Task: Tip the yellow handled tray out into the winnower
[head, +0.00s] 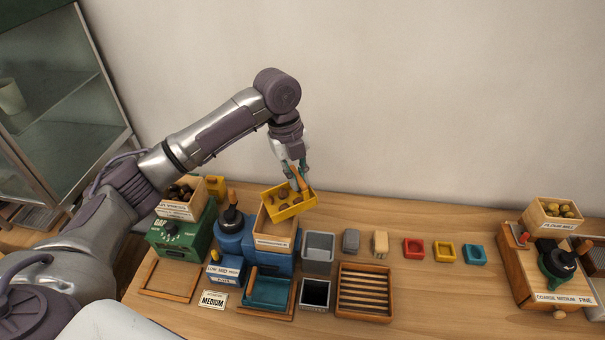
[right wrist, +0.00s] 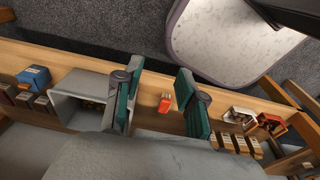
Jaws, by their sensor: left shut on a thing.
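The yellow handled tray (head: 303,205) holds several brown chestnuts and looks slightly tilted. My left gripper (head: 297,172) is shut on its wooden handle from above. The tray is at the back of the winnower (head: 273,260), a blue machine with a labelled wooden hopper (head: 285,243) on top. The tray overlaps the hopper's rear edge in the picture; I cannot tell whether they touch. The tray hides part of the hopper's inside. My right gripper (right wrist: 162,98) shows only in the right wrist view, with its teal fingers apart and nothing held between them.
A green machine (head: 180,240) stands left of the winnower. A grey bin (head: 319,240), a slatted wooden rack (head: 365,280) and small red, yellow and blue trays (head: 475,254) are to the right. A wooden mill (head: 525,275) is far right.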

